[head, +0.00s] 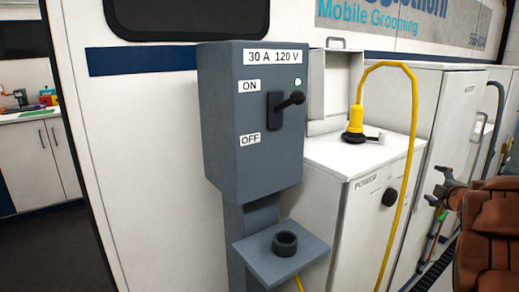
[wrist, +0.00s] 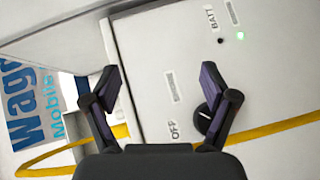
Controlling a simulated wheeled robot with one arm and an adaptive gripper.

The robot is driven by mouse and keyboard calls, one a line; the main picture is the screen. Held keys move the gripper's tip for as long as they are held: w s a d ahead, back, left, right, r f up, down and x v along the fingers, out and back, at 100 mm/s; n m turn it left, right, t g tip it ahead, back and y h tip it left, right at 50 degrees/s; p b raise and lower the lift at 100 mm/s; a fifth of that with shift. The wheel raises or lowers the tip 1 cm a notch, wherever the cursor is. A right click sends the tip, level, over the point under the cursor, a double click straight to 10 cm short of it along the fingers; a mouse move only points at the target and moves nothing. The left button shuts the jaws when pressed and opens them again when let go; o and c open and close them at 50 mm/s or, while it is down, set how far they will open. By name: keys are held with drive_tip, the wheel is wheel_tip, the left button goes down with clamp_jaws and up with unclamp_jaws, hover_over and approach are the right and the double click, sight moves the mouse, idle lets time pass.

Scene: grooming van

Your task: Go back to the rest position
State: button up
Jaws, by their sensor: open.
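My gripper (wrist: 160,75) is open and empty in the wrist view, its two dark fingers spread in front of a white panel. In the head view part of my gripper (head: 443,188) shows at the right edge, in front of the white cabinets and apart from the power pedestal. The grey pedestal (head: 225,130) is marked 30 A 120 V. Its black lever (head: 290,99) sticks out between the ON and OFF labels, and a small green light (head: 298,82) is lit.
A yellow cable (head: 413,130) loops from a yellow plug (head: 355,118) at a white cabinet (head: 320,156) down its front. The wrist view shows another green light (wrist: 240,36) and a dark knob (wrist: 203,118), partly behind a finger. A counter (head: 30,150) stands far left.

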drive_tip(key=s+a+f+m+g+y, duration=0.1)
drive_tip(key=s+a+f+m+g, duration=0.4)
drive_tip(key=s+a, duration=0.9)
drive_tip(key=s+a+f+m+g+y, duration=0.1)
drive_tip(key=s+a+f+m+g, duration=0.45)
drive_tip(key=s+a, duration=0.8)
drive_tip(key=s+a+f+m+g+y, duration=0.25)
drive_tip(key=s+a+f+g, duration=0.45)
drive_tip(key=s+a, duration=0.65)
drive_tip(key=s+d+r+p, duration=0.1)
drive_tip(key=s+r+p, duration=0.1)
drive_tip(key=r+p, duration=0.9)
drive_tip(key=s+d+r+p, duration=0.1)
drive_tip(key=s+r+p, duration=0.1)
drive_tip(key=r+p, duration=0.9)
wheel_tip(320, 180, up, 3)
drive_tip(key=shift+d+f+h, duration=0.15)
drive_tip(key=shift+h, duration=0.3)
